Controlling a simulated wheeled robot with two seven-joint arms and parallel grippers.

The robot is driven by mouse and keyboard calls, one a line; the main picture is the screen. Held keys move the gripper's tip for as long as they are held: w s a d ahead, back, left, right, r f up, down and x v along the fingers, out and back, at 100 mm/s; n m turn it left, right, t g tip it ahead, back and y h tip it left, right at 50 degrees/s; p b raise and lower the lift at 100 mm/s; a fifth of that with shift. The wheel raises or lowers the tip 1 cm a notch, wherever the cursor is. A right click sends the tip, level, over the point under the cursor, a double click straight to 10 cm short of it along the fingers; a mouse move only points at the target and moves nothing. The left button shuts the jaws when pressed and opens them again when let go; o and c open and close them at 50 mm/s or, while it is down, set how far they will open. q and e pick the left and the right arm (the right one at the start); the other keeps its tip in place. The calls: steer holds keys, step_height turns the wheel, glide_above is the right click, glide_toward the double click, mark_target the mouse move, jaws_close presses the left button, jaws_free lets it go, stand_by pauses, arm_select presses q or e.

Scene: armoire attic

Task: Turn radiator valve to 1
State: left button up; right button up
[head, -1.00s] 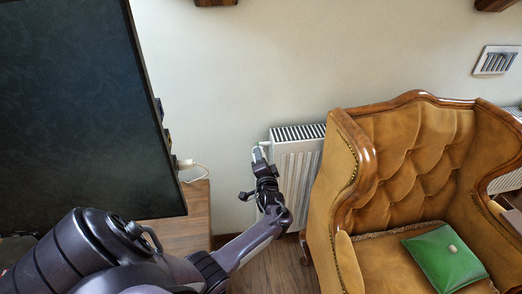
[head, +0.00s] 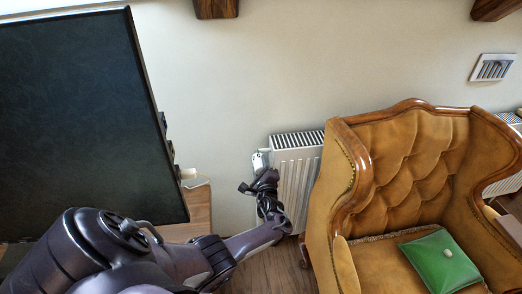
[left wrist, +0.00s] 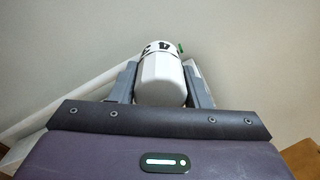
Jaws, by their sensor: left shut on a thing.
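The radiator (head: 297,165) is a white panel with a slotted top, standing against the wall in the middle of the head view. My left gripper (head: 262,163) is at its left end, where the valve is. In the left wrist view the radiator valve (left wrist: 161,82) is a white rounded knob with dark markings and a small green part at its top right. The two grey fingers of my left gripper (left wrist: 160,90) are on either side of the knob, shut on it. The dial numbers are too small to read surely. My right gripper is in neither view.
A tan tufted armchair (head: 415,180) with a green cushion (head: 440,262) stands right of the radiator, close to it. A large dark panel (head: 80,120) and a wooden surface (head: 198,208) are on the left. Some wooden floor shows between.

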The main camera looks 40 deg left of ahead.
arm_select(q)
steer(key=shift+a+r+m+p, duration=0.15)
steer(key=shift+m+p, duration=0.2)
steer(key=shift+m, duration=1.65)
steer(key=o, duration=1)
steer(key=shift+s+r, duration=0.1)
steer(key=shift+c, duration=0.2)
